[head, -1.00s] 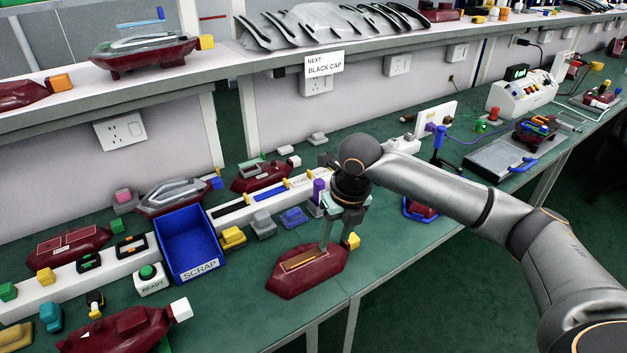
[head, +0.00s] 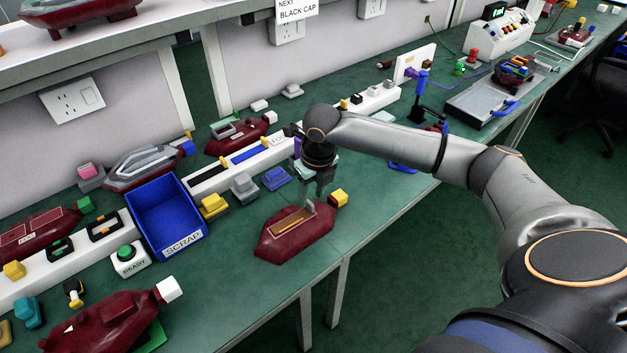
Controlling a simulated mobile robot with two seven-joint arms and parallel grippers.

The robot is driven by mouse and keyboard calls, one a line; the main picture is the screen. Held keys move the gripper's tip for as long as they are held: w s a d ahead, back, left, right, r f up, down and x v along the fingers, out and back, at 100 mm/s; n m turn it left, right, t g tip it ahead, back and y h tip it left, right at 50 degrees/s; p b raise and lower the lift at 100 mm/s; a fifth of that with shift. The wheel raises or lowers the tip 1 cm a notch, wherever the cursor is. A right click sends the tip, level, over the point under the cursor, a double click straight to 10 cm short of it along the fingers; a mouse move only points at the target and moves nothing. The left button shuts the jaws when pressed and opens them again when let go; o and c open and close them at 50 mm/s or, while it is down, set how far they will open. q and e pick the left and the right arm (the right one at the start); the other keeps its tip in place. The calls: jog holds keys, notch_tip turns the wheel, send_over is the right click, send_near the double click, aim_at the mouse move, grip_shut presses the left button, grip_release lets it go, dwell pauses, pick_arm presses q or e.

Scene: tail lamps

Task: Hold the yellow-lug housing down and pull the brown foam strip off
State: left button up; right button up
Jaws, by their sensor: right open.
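The dark red housing with a yellow lug (head: 268,247) lies on the green bench near its front edge. Its yellow lug (head: 339,198) points to the back right. The brown foam strip (head: 290,226) lies along the top face of the housing. My right gripper (head: 314,204) points down over the right end of the strip and is open. Its fingertips are at or just above the strip; I cannot tell whether they touch it. My left gripper is not in view.
A blue SCRAP bin (head: 168,217) stands left of the housing. A green READY button (head: 130,258) and another red housing (head: 110,318) with a white lug are further left. Yellow, grey and blue blocks sit behind. The bench right of the housing is clear.

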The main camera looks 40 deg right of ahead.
jog(key=shift+w+f, duration=0.2)
jog(key=shift+f, duration=0.9)
jog(key=shift+c, duration=0.4)
grip_shut()
